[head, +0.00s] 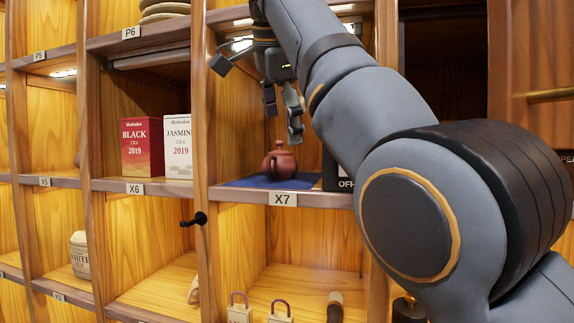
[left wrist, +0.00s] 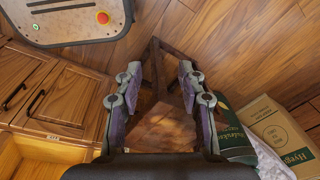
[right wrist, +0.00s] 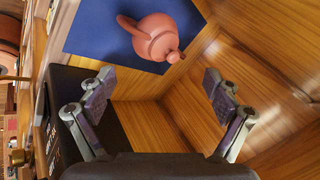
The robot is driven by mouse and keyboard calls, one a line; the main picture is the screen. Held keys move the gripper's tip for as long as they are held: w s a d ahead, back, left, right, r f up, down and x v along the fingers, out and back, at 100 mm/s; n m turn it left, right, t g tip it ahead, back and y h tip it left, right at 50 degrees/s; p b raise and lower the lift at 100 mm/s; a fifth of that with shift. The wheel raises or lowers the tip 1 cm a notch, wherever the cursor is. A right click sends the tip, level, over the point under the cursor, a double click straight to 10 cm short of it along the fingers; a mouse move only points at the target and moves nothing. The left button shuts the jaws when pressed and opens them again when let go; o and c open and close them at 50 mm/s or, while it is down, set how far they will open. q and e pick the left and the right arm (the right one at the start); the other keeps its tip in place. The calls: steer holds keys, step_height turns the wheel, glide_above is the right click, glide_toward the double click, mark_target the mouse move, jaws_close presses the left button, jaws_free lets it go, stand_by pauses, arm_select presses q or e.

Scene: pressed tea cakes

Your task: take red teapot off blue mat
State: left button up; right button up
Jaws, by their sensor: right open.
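The red teapot (head: 279,161), a reddish-brown pot with a lid knob, stands upright on the blue mat (head: 248,182) in the compartment labelled X7. In the right wrist view the teapot (right wrist: 155,38) sits on the mat (right wrist: 92,30), beyond the fingertips. My right gripper (head: 283,122) is open and empty, above the teapot and apart from it. Its two fingers (right wrist: 160,90) are spread wide in the right wrist view. My left gripper (left wrist: 158,80) is open and empty in the left wrist view, over the floor; it does not show in the head view.
A black box (head: 336,170) stands right of the mat, partly hidden by my right arm. A wooden divider (head: 201,120) separates X7 from X6, which holds a red tea box (head: 142,147) and a white tea box (head: 177,147). A dark hook (head: 194,220) juts out below.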

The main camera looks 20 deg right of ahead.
mark_target(281, 154)
steer(key=shift+s+a+f+b, duration=0.4)
steer(key=shift+a+f+b, duration=0.2)
steer(key=shift+b, duration=0.1)
steer(key=shift+w, duration=0.1)
steer(key=x, duration=0.2)
steer(key=b+x, duration=0.2)
steer(key=x, duration=0.1)
steer(key=shift+w+d+f, duration=0.15)
steer(key=shift+w+d, duration=0.05)
steer(key=shift+d, duration=0.2)
steer(key=shift+w+f, duration=0.2)
steer(key=shift+f, duration=0.05)
steer(key=shift+a+r, duration=0.1)
steer(key=shift+c, duration=0.9)
steer(key=shift+s, duration=0.1)
steer(key=c, duration=0.5)
arm_select(q)
steer(key=f, duration=0.1)
steer(key=s+f, duration=0.1)
steer(key=a+f, duration=0.1)
steer(key=f, duration=0.1)
steer(key=shift+s, duration=0.4)
arm_select(e)
steer(key=c, duration=0.7)
arm_select(q)
steer(key=shift+r, duration=0.1)
arm_select(e)
steer(key=shift+o, duration=0.2)
